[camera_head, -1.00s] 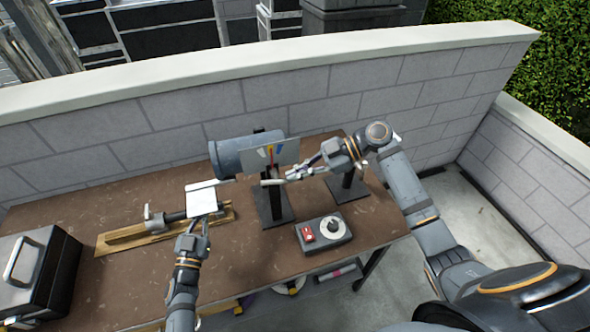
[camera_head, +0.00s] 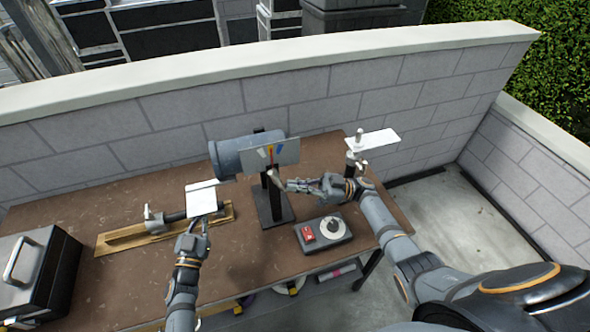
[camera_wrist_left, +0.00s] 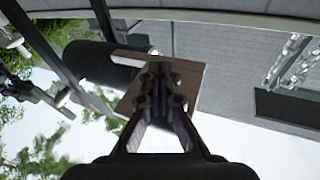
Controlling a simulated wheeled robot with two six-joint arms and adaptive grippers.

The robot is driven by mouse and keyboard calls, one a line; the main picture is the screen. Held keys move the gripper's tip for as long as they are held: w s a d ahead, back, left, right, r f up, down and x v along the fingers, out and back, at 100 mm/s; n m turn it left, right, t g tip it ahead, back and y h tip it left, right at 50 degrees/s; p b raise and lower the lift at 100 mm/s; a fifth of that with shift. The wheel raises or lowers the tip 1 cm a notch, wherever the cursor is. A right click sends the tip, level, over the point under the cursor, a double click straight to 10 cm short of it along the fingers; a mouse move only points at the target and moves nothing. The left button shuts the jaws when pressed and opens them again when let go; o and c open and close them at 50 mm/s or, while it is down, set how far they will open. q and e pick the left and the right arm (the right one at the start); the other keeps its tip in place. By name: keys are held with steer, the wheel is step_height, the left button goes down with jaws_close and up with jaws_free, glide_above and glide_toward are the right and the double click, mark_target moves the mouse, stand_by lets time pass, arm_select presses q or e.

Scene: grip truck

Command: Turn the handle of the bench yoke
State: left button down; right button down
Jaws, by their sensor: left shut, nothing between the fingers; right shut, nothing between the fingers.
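No part is labelled as the bench yoke, and I cannot tell for sure which fixture it is. A metal fixture (camera_head: 357,158) with a short post and a white plate (camera_head: 372,141) stands at the bench's right end. A grey cylinder (camera_head: 232,156) with a coloured-striped panel (camera_head: 285,153) is on a black stand mid-bench. My right gripper (camera_head: 287,186) is shut and empty, just right of that stand. My left gripper (camera_head: 205,222) is shut and empty, just below a pale plate (camera_head: 203,198). In the left wrist view its fingers (camera_wrist_left: 160,75) overlap a brownish plate (camera_wrist_left: 188,82).
A wooden board (camera_head: 125,239) with a dark rod lies at left on the brown bench (camera_head: 120,285). A black case (camera_head: 38,275) stands at far left. A control box (camera_head: 312,243) with a red switch and round dial sits at front right. A block wall (camera_head: 330,108) closes the back.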

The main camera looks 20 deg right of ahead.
steer(key=shift+a+f, duration=0.4)
steer(key=shift+f, duration=0.1)
steer(key=shift+a+f, duration=0.1)
stand_by(0.5)
steer(key=v, duration=0.7)
steer(key=shift+d, duration=0.25)
arm_select(q)
steer(key=shift+f, duration=0.1)
arm_select(e)
steer(key=shift+f, duration=0.2)
